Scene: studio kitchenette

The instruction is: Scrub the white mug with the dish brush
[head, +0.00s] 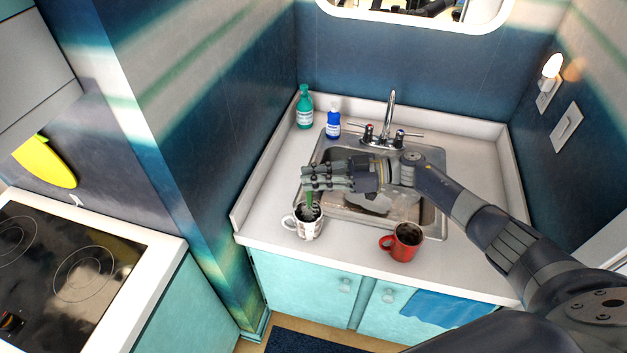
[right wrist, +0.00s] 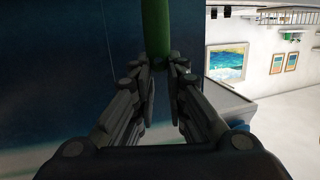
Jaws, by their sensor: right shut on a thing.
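The white mug (head: 306,229) with dark marks stands on the counter left of the sink, near the front edge, its handle to the left. The dish brush (head: 310,198) has a green handle and points down into the mug's opening; its lower end is hidden inside. My right gripper (head: 312,178) is shut on the brush just above the mug. In the right wrist view the green brush handle (right wrist: 155,35) stands between the fingertips. My left gripper is not in view.
A red mug (head: 401,242) stands on the counter in front of the sink (head: 436,216). A green bottle (head: 304,107) and a blue bottle (head: 333,121) stand at the back left, beside the faucet (head: 390,115). A blue towel (head: 447,306) hangs on the cabinet front.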

